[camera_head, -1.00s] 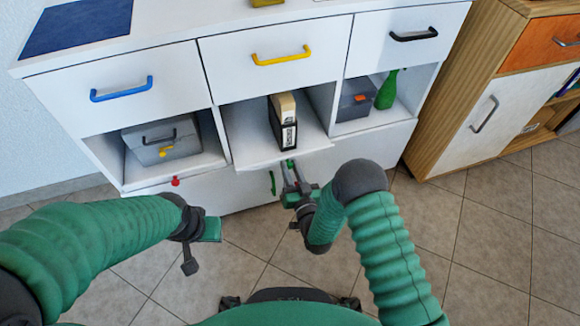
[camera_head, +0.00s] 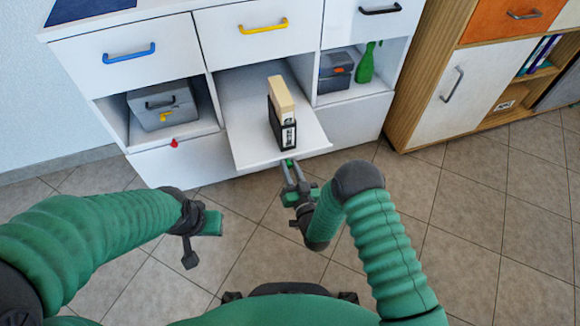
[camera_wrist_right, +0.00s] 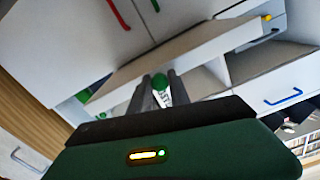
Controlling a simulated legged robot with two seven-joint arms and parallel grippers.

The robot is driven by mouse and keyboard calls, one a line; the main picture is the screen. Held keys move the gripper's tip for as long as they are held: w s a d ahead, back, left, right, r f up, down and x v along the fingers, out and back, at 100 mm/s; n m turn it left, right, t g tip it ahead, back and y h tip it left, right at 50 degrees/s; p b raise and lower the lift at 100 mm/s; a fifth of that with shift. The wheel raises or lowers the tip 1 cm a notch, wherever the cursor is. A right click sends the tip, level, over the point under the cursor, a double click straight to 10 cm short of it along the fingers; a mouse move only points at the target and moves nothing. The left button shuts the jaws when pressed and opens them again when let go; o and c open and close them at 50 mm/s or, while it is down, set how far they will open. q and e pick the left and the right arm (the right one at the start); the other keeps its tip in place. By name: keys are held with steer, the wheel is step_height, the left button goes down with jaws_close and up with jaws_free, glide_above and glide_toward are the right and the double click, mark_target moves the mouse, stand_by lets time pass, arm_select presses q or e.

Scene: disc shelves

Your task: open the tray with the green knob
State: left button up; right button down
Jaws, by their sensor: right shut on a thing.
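The white tray (camera_head: 244,146) is a flat shelf sticking well out of the cabinet's middle compartment. Its small green knob (camera_head: 290,163) is at the front edge. My right gripper (camera_head: 288,168) is shut on the green knob. In the right wrist view the knob (camera_wrist_right: 160,82) shows between the two grey fingers (camera_wrist_right: 160,88), below the tray's edge (camera_wrist_right: 210,52). My left gripper (camera_head: 190,232) hangs low at the left, apart from the cabinet; its jaws do not show clearly.
A black and cream box file (camera_head: 284,112) stands upright on the tray. A grey box (camera_head: 163,106) with a yellow padlock, and a red knob (camera_head: 174,143), are left of it. A green bottle (camera_head: 366,64) is right. A wooden cabinet (camera_head: 418,92) stands further right. The tiled floor is clear.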

steer(key=shift+s+d, duration=0.15)
steer(key=shift+s, duration=0.15)
steer(key=c, duration=1.2)
jaws_free()
